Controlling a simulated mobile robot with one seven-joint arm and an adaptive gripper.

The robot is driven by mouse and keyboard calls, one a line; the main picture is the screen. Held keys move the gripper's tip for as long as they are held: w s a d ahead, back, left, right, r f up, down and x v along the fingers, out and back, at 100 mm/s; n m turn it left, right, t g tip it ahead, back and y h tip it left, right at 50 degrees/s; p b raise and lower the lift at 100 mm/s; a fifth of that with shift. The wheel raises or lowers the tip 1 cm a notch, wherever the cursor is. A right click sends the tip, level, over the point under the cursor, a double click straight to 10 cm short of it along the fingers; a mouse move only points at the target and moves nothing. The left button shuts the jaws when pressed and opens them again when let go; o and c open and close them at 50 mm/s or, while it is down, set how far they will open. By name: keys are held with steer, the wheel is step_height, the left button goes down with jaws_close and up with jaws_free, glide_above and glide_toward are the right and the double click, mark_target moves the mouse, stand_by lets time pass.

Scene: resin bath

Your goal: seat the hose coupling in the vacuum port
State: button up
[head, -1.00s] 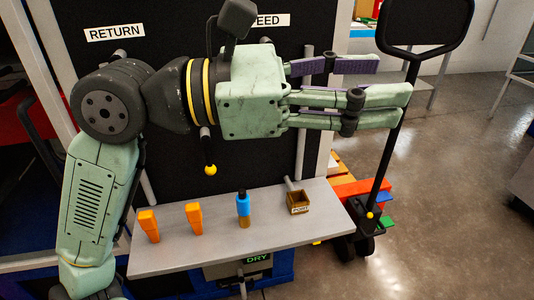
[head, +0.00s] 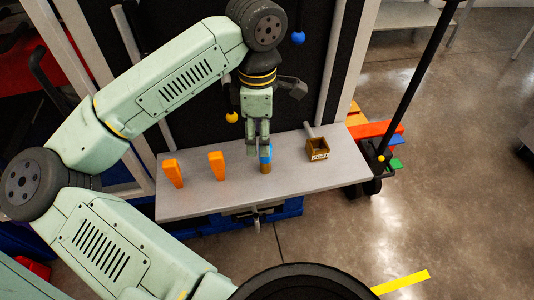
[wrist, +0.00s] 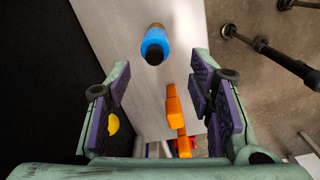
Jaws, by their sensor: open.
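The hose coupling (head: 265,160), a blue cylinder with a brown lower end, stands upright on the grey shelf. The vacuum port (head: 317,150), a small brown open-topped box with a label, sits to its right on the shelf; it is not in the wrist view. My gripper (head: 258,148) points down over the coupling and partly covers its top in the head view. In the wrist view my gripper (wrist: 162,95) has its purple-padded fingers wide apart. The coupling (wrist: 154,45) shows toward the top of that view, with no finger visibly touching it.
Two orange wedge-shaped pieces (head: 173,173) (head: 217,165) stand left of the coupling on the grey shelf (head: 240,195). A yellow ball (head: 232,117) and a blue ball (head: 298,38) hang near my arm. A black post (head: 415,80) rises at the right. The shelf between coupling and port is clear.

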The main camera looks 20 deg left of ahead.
mark_target(265, 159)
steer(key=f, duration=0.2)
steer(key=f+p, duration=0.1)
steer(key=d+f+p, duration=0.1)
steer(key=f, duration=0.1)
steer(key=shift+w+f, duration=0.35)
steer(key=shift+w, duration=0.05)
steer(key=shift+f, duration=0.5)
steer(key=shift+c, duration=0.5)
jaws_close()
